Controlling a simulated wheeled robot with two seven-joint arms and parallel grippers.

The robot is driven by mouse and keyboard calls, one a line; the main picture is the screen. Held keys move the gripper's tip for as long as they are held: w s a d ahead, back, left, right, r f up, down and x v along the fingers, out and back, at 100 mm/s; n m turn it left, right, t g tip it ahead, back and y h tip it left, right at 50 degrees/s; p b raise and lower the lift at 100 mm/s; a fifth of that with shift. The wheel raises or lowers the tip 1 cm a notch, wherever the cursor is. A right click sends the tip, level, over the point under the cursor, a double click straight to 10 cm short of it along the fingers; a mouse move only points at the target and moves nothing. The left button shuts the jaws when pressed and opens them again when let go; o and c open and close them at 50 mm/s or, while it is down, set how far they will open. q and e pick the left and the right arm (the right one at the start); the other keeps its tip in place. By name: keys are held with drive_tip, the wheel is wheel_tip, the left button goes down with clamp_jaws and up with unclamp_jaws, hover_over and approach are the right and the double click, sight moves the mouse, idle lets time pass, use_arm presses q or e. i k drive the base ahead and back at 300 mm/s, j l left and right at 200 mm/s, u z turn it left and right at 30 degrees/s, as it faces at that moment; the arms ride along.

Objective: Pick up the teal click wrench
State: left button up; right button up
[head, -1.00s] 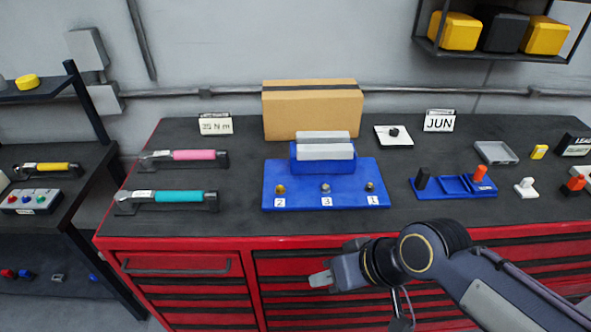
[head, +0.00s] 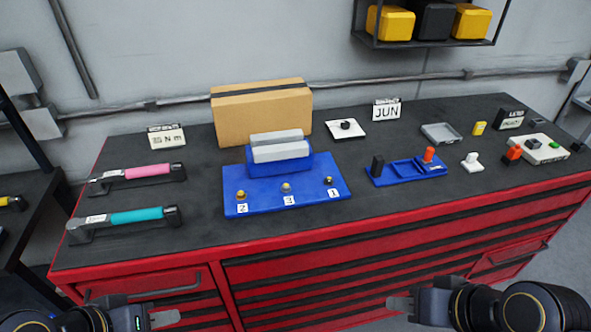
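The teal click wrench (head: 137,216) lies on its dark holders at the front left of the bench top, with its dark head to the left. My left gripper (head: 168,318) is at the bottom left of the head view, low in front of the red drawers and apart from the wrench. My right gripper (head: 397,304) is in front of the drawers at the bottom, far right of the wrench.
A pink-handled wrench (head: 147,171) lies just behind the teal one. A blue board (head: 262,205) with numbered fittings stands to the right, before a cardboard box (head: 262,113). A blue tray (head: 407,171) is further right. The dark bench top (head: 205,232) is clear between wrench and board.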

sight(79, 228)
drive_tip(key=u, duration=1.3)
drive_tip(key=i+j+u, duration=0.3)
drive_tip(key=i+u, duration=0.35)
drive_tip(key=k+j, duration=0.05)
